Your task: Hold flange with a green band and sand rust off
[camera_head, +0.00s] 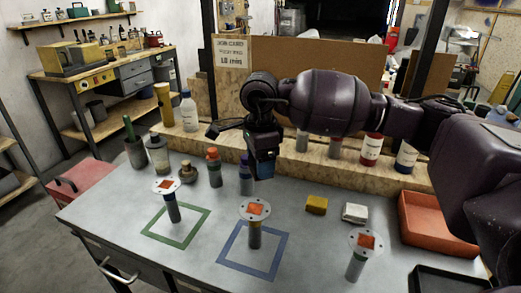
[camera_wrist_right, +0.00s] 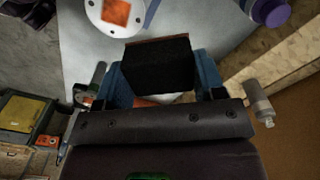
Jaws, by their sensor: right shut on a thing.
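Three pale round flanges with orange rust patches stand on posts. One flange (camera_head: 166,186) is over the green square outline, one (camera_head: 255,209) over the blue outline, and one (camera_head: 366,242) at the table's right. The right post (camera_head: 355,268) looks greenish; band colours on the other posts are hard to tell. My right gripper (camera_head: 263,160) is raised above the back of the table, behind the middle flange. In the wrist view it is shut on a dark block (camera_wrist_right: 158,66) with a reddish-brown edge. One flange (camera_wrist_right: 95,14) lies beyond the block there. My left gripper is not in view.
An orange-capped bottle (camera_head: 214,168) and a purple-capped bottle (camera_head: 246,178) stand near the gripper. A yellow block (camera_head: 316,205) and a white block (camera_head: 355,212) lie right of centre. A red tray (camera_head: 430,228) is at the right. The table's front left is clear.

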